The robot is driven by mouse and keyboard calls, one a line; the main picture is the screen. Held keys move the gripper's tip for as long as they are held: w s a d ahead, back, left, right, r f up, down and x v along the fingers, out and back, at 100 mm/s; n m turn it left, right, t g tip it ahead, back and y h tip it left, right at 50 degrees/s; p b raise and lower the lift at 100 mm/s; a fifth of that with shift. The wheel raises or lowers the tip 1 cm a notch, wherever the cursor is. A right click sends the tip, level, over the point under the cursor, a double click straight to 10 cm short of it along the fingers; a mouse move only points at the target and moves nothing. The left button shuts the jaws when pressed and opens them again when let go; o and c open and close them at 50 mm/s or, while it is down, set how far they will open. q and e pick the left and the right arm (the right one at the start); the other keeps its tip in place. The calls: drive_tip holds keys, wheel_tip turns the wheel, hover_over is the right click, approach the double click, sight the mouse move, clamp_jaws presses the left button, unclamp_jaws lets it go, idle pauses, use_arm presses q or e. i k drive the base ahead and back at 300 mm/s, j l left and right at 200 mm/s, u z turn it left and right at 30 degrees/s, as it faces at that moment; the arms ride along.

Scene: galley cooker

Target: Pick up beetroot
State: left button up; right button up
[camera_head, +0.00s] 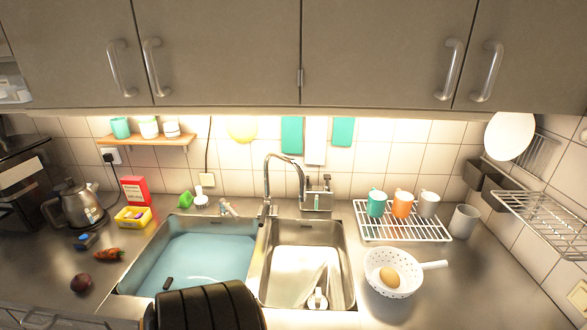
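The beetroot (80,284) is a small, dark purple-red round thing. It lies on the steel counter at the lower left, left of the sink and in front of a carrot. Nothing touches it. Neither of my grippers' fingers can be made out in the head view. A large black ribbed shape, which I cannot identify for sure, covers the front edge of the sink at the bottom.
Near the beetroot are a carrot (108,254), a small blue item (86,241) and a kettle (78,205). The water-filled left basin (196,257) lies to its right. A white colander (392,290) holding an egg stands far right. Counter around the beetroot is clear.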

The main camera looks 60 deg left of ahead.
sight(81, 282)
drive_tip(key=u, duration=3.7)
